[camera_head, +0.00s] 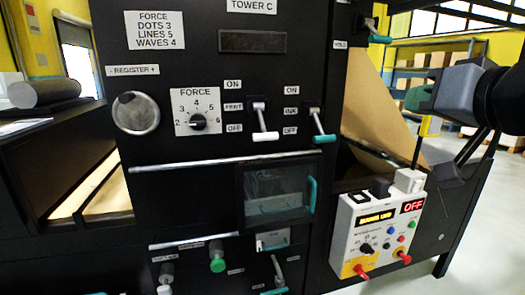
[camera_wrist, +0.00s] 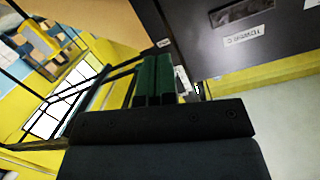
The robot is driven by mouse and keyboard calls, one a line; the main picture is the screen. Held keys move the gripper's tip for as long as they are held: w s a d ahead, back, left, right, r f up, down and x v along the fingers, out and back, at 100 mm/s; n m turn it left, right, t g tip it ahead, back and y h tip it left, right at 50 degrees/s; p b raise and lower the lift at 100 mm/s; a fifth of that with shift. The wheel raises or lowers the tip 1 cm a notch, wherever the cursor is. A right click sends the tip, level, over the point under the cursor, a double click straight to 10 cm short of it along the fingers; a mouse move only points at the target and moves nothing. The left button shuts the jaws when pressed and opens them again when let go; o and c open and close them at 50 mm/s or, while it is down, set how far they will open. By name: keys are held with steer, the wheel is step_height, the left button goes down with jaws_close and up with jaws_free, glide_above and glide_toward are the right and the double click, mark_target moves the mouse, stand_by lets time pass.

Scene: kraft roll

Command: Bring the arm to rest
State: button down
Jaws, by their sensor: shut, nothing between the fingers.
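My arm enters the head view from the right edge. My gripper (camera_head: 418,97) has dark green fingers and points left, in front of the brown kraft sheet and to the right of the black machine panel (camera_head: 222,150). In the wrist view the two green fingers of my gripper (camera_wrist: 154,78) lie side by side, shut, with nothing held between them. The fingers appear clear of the panel.
A white control box (camera_head: 375,235) with a red OFF display stands below my arm. Kraft paper (camera_head: 375,100) slopes behind the gripper. Levers with teal handles (camera_head: 324,138) stick out from the panel. Shelves with boxes (camera_head: 430,75) stand far back; grey floor shows at right.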

steer(key=w+a+f+m+g+p, duration=0.25)
steer(key=f+g, duration=0.35)
steer(key=f, duration=1.1)
steer(key=s+a+f+n+g+h+p, duration=0.1)
steer(key=s+a+f+g+p, duration=0.1)
steer(key=f, duration=0.8)
steer(key=s+a+f+n+g+h+p, duration=0.2)
steer(key=s+a+f+g, duration=0.1)
steer(key=f, duration=0.6)
steer(key=shift+s+f+g+h, duration=0.35)
steer(key=shift+s+g, duration=0.15)
steer(key=shift+s, duration=0.65)
steer(key=c, duration=1.8)
jaws_free()
steer(key=shift+a, duration=0.1)
